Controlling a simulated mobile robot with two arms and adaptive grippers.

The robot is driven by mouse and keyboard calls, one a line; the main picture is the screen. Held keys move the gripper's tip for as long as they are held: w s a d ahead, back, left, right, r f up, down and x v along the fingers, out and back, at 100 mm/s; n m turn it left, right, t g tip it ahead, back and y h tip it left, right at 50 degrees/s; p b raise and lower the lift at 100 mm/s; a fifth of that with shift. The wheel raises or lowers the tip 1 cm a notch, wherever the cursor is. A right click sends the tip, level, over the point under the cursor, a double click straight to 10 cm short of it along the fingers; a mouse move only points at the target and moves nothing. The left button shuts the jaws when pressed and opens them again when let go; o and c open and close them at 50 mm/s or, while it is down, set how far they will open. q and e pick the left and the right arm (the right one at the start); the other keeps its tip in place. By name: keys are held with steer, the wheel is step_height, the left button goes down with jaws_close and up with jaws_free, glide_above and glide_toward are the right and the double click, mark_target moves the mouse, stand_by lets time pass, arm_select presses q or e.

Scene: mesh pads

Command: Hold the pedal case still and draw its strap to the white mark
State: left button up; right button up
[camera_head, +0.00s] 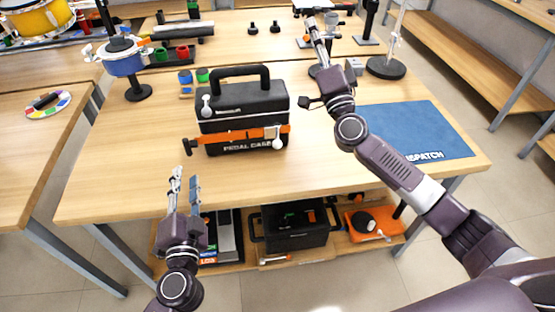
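The black pedal case (240,102) stands upright on the near table, its handle on top and "PEDAL CASE" lettering on its front. An orange strap (235,136) runs across its front, with a dark end sticking out past the left side. A white fitting sits at the strap's right end and another at the case's upper left. I cannot tell which white detail is the mark. My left gripper (184,176) is open and empty, below and left of the case, apart from it. My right gripper (312,24) is beyond and right of the case; its fingers overlap from this angle.
A blue dispatch mat (415,131) lies at the table's right, partly behind my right arm. A black-based stand (386,67) is at the back right. Bare tabletop lies left and front of the case.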

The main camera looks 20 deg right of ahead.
steer(key=s+a+f+m, duration=0.3)
steer(key=s+a+f, duration=0.15)
steer(key=a, duration=0.55)
steer(key=m+g, duration=0.1)
steer(key=m, duration=0.3)
glide_above(277, 146)
steer(key=w+a, duration=0.3)
steer(key=a, duration=0.1)
step_height(277, 146, down, 4)
steer(key=f, duration=0.1)
steer(key=s+d+f+m+g+h, duration=0.1)
steer(key=s+f+m, duration=0.1)
steer(key=f, duration=0.2)
steer(key=s+d+f+m+g+h, duration=0.1)
steer(key=s+f+m+g+h, duration=0.1)
steer(key=f+m, duration=0.1)
steer(key=s+d+f+m+g+h, duration=0.1)
steer(key=s+f+m, duration=0.1)
steer(key=s+f, duration=0.1)
steer(key=shift+f+h, duration=0.4)
steer(key=shift+f, duration=0.45)
steer(key=shift+f+m+g, duration=0.2)
steer(key=shift+m+g, duration=0.1)
steer(key=x, duration=0.7)
steer(key=shift+w+d, duration=0.15)
steer(key=shift+w, duration=0.1)
steer(key=shift+c, duration=0.2)
jaws_close()
